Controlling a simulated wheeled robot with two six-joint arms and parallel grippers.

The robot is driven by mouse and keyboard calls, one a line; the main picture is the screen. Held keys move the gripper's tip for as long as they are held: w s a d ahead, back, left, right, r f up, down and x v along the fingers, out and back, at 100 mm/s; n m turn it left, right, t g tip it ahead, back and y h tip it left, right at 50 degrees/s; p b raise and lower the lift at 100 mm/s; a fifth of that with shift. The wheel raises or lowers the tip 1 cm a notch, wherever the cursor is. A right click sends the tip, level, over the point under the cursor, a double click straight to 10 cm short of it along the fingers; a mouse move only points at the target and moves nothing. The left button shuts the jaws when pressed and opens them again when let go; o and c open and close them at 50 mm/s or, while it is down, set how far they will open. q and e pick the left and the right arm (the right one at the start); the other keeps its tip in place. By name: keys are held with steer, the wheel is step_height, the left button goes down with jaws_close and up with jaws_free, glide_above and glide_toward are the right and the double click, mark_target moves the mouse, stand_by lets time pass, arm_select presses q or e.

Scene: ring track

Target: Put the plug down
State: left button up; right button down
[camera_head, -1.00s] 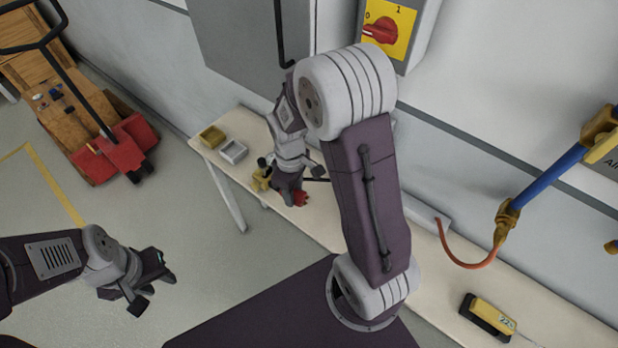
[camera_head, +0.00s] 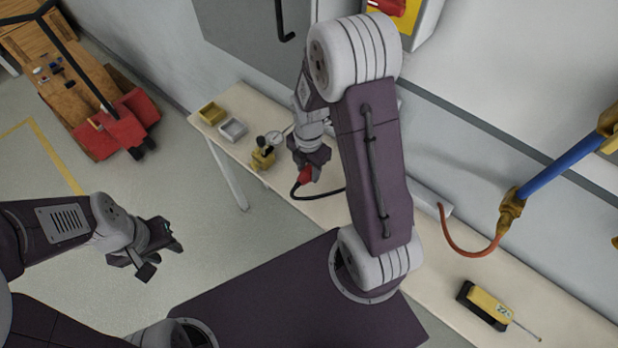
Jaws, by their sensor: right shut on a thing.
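The red plug (camera_head: 306,174) is in my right gripper (camera_head: 309,166), which is shut on it above the bench (camera_head: 285,207). A black cable (camera_head: 318,196) runs from the plug in a loop and passes behind my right arm. Part of the plug is hidden by the gripper. I cannot tell whether the plug touches the bench top. My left gripper (camera_head: 160,252) hangs over the floor at the left, away from the bench; its fingers seem spread apart and nothing shows between them.
A brass fitting with a gauge (camera_head: 263,155) stands left of the plug. A yellow bin (camera_head: 211,113) and a grey bin (camera_head: 232,129) sit at the bench's left end. A yellow meter (camera_head: 487,305) lies at the right. An orange hose (camera_head: 455,246) hangs over the bench.

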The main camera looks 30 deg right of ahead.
mark_target(309, 180)
steer(key=f, duration=0.3)
steer(key=shift+s+a+f, duration=0.1)
steer(key=shift+s+f, duration=0.1)
steer(key=shift+f, duration=0.15)
steer(key=shift+w+f, duration=0.2)
steer(key=shift+s+f+b, duration=0.1)
steer(key=shift+f+b, duration=0.1)
steer(key=shift+b, duration=0.15)
steer(key=shift+f, duration=0.4)
steer(key=c, duration=0.9)
jaws_free()
steer(key=shift+r, duration=0.1)
